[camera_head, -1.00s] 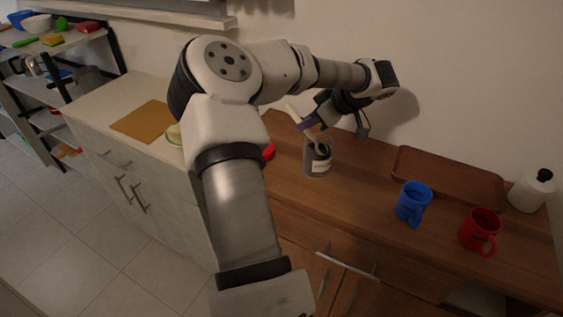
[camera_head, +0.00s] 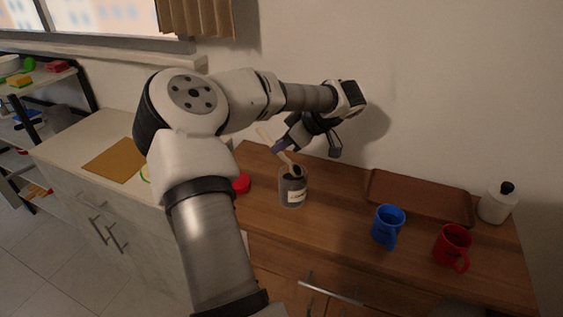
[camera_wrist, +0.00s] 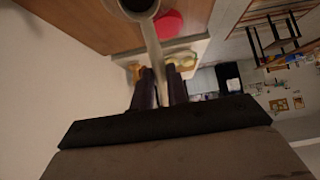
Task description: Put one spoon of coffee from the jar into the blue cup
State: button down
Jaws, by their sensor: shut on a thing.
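My gripper (camera_head: 281,146) is shut on the pale handle of a spoon (camera_head: 264,135), just above and behind the coffee jar. The spoon slants down to the right, and its bowl is at the jar's mouth; I cannot tell whether it is inside or just above the rim. The jar (camera_head: 292,193) is clear, with dark contents and a white label, and stands upright. In the wrist view the spoon (camera_wrist: 152,48) runs up from between the fingers to a bowl with dark contents at the top edge. The blue cup (camera_head: 387,226) stands upright to the right of the jar.
A red mug (camera_head: 452,247) stands right of the blue cup. A brown tray (camera_head: 420,197) lies behind them, and a white bottle (camera_head: 497,204) stands at the far right. A red lid (camera_head: 241,183) lies left of the jar. The counter between jar and blue cup is clear.

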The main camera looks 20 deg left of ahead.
jog(key=shift+r+p, duration=1.05)
jog(key=shift+r, duration=0.45)
jog(key=shift+r+p, duration=0.2)
jog(key=shift+p, duration=0.35)
jog(key=h+p, duration=0.2)
jog(key=shift+r+p, duration=0.2)
jog(key=shift+p, duration=0.15)
jog(key=shift+a+f+h+b, duration=0.15)
jog(key=shift+h+b, duration=0.15)
jog(key=shift+h, duration=0.7)
jog(key=shift+r+h, duration=0.2)
jog(key=shift+h, duration=0.6)
jog(key=shift+d, duration=0.2)
